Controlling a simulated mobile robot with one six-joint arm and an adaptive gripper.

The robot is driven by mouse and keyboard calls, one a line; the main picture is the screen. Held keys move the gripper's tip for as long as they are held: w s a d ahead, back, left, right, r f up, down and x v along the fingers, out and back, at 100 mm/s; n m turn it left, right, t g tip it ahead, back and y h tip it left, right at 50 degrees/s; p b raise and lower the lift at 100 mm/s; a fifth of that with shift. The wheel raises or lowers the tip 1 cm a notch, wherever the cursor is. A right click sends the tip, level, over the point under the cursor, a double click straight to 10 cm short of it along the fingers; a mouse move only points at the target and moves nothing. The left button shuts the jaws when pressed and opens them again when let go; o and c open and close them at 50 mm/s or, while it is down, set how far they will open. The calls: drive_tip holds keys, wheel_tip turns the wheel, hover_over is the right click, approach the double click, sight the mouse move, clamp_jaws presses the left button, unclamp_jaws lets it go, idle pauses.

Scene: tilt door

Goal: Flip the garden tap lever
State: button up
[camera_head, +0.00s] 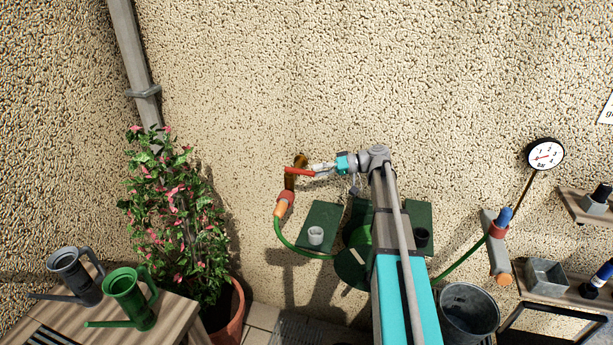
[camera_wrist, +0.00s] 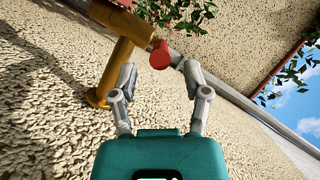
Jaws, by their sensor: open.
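The brass garden tap (camera_head: 290,181) stands out from the rough wall, left of the middle in the head view. Its red lever (camera_head: 300,171) points right, towards my gripper (camera_head: 315,169). In the wrist view the brass tap (camera_wrist: 120,65) rises at the upper left, and the rounded red end of the lever (camera_wrist: 160,55) shows between my fingertips (camera_wrist: 157,69). The fingers are apart, one on each side of the lever end. I cannot tell whether either finger touches it. Much of the lever lies hidden behind its end in the wrist view.
A green hose (camera_head: 300,251) hangs from the tap's orange connector (camera_head: 281,208). A flowering plant (camera_head: 170,205) and a bench with watering cans (camera_head: 130,300) stand left. A pressure gauge (camera_head: 545,154), shelves and a metal bucket (camera_head: 468,312) are on the right. Bare wall surrounds the tap above.

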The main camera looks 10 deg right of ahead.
sight(306, 173)
drive_tip(key=shift+b+x, duration=0.3)
drive_tip(key=shift+x, duration=1.8)
clamp_jaws()
